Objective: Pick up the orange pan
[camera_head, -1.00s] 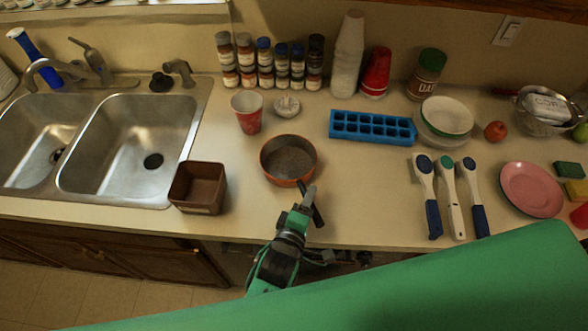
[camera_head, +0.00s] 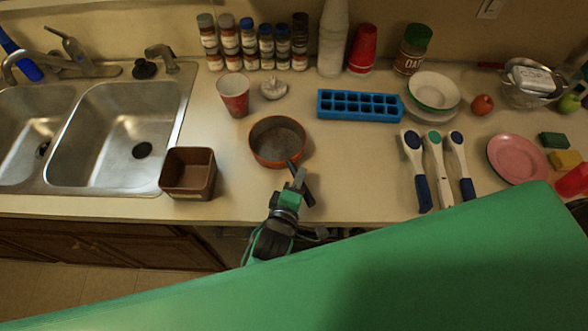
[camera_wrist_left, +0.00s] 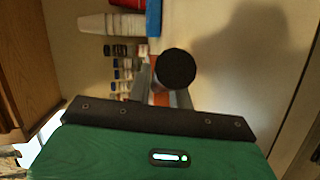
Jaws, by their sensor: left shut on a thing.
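The orange pan (camera_head: 278,142) stands on the counter, right of the brown box and in front of the red cup. Its dark handle (camera_head: 310,198) points toward the counter's front edge. My left gripper (camera_head: 299,178) comes in from the front and is shut on the handle, close to the pan's rim. I cannot see any gap under the pan. In the left wrist view, the gripper's fingers (camera_wrist_left: 165,92) are partly hidden behind a round black shape, with a little orange showing near them. My right gripper is not in view.
A brown box (camera_head: 188,173) stands left of the pan, beside the sink (camera_head: 112,192). Counter between pan and brushes is clear.

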